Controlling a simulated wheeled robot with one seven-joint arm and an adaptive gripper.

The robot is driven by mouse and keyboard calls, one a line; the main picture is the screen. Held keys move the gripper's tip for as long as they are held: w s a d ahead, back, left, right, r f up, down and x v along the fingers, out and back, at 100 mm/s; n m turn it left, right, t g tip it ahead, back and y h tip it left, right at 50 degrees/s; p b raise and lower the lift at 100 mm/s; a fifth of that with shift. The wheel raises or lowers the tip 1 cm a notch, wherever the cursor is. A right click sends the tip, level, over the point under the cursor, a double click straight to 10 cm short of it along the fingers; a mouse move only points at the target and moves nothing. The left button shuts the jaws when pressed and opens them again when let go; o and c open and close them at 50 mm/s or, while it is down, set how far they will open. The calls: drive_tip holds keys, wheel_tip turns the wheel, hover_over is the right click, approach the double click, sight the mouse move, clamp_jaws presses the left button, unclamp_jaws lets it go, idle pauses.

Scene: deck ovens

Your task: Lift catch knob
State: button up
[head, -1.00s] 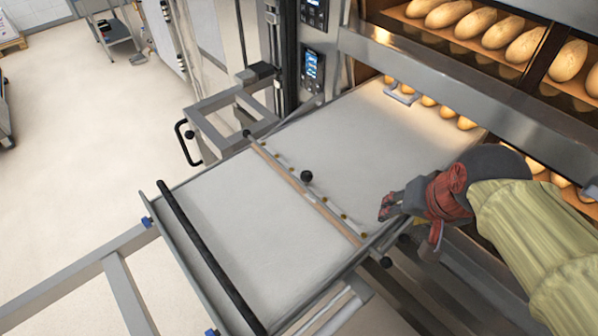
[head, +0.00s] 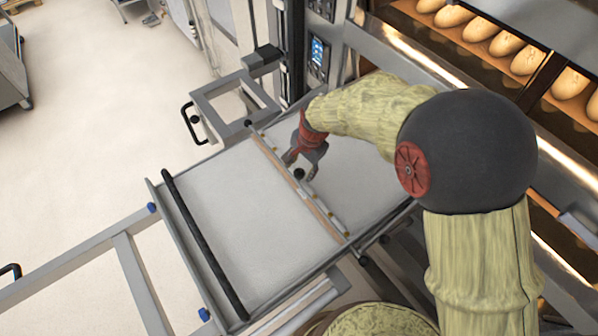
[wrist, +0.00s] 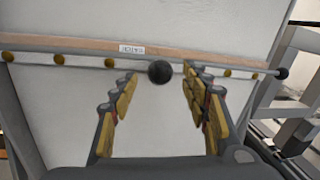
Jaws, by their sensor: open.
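The catch knob (head: 299,174) is a small black ball on the metal catch bar (head: 318,202) that crosses the pale loader bed. No contact with the knob shows. In the wrist view the gripper (wrist: 160,88) has only pale cloth between its fingers. The bar has several brass-coloured studs and runs along a wooden strip (wrist: 220,56).
The pale loader bed (head: 225,210) has a black handle bar (head: 200,240) across its near end. Deck ovens with several loaves (head: 505,43) stand at the upper right. A metal side frame (head: 235,105) with a black handle stands left of the bed. Open floor lies at left.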

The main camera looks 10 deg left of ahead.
sight(300, 171)
drive_tip(key=shift+w+a+f, duration=0.15)
drive_tip(key=shift+a+f, duration=0.05)
drive_tip(key=shift+f, duration=1)
drive_tip(key=shift+w+a+f, duration=0.1)
drive_tip(key=shift+a+f, duration=0.1)
drive_tip(key=shift+f, duration=0.95)
drive_tip(key=c, duration=0.3)
clamp_jaws()
